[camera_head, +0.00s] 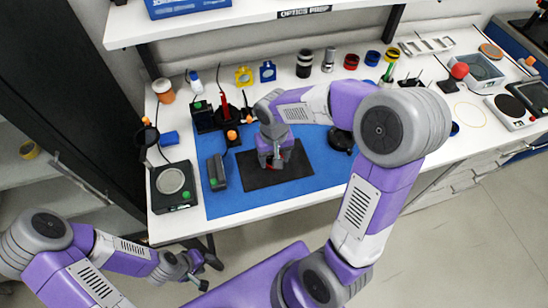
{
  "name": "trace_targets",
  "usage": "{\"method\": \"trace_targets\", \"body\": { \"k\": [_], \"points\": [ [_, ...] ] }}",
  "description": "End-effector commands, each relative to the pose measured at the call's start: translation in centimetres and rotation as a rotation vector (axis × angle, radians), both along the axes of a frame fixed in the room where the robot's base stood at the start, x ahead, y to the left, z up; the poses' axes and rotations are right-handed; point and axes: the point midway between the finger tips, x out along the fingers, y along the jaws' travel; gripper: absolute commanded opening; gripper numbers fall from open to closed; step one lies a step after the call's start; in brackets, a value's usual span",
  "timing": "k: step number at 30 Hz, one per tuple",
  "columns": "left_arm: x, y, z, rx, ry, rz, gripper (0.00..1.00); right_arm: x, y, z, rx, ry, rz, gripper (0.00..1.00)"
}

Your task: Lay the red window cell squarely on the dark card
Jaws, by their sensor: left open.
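The dark card (300,178) lies on the blue mat (325,172) on the bench. My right gripper (275,162) points down over the card's upper middle. A small patch of red, likely the red window cell (275,167), shows at its fingertips, mostly hidden by the gripper. I cannot tell whether the fingers are closed on it, or whether it touches the card. My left gripper (207,273) is open and empty, low in front of the bench's near edge, away from the card.
A grey-black device (216,172) stands on the mat left of the card. A balance-like instrument (173,186) is at the bench's left front. A round black object (341,140) lies right of the card. Bottles and holders line the back under a shelf (230,22).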

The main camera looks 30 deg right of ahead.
Motion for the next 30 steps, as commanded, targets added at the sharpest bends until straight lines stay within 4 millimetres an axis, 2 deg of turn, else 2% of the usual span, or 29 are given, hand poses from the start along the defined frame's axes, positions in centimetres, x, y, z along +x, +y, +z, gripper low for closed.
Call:
{"method": "trace_targets", "body": {
  "k": [11,12,16,26,30],
  "points": [
    [0.0,0.0,-0.3,0.0,0.0,0.0,0.43,0.0,0.0,-0.4,0.0,-0.001,0.0,0.29],
    [0.0,0.0,-0.3,0.0,0.0,0.0,0.43,0.0,0.0,-0.4,0.0,-0.001,0.0,0.65],
    [0.0,0.0,-0.2,0.0,0.0,0.0,0.43,0.0,0.0,-0.3,0.0,-0.001,0.001,0.85],
    [0.0,0.0,-0.1,0.0,0.0,0.0,0.43,0.0,0.0,-0.1,0.0,-0.001,0.001,0.86],
    [0.0,0.0,0.5,0.0,0.0,0.0,0.43,0.1,0.0,1.5,-0.001,-0.004,0.001,0.86]
  ]
}}
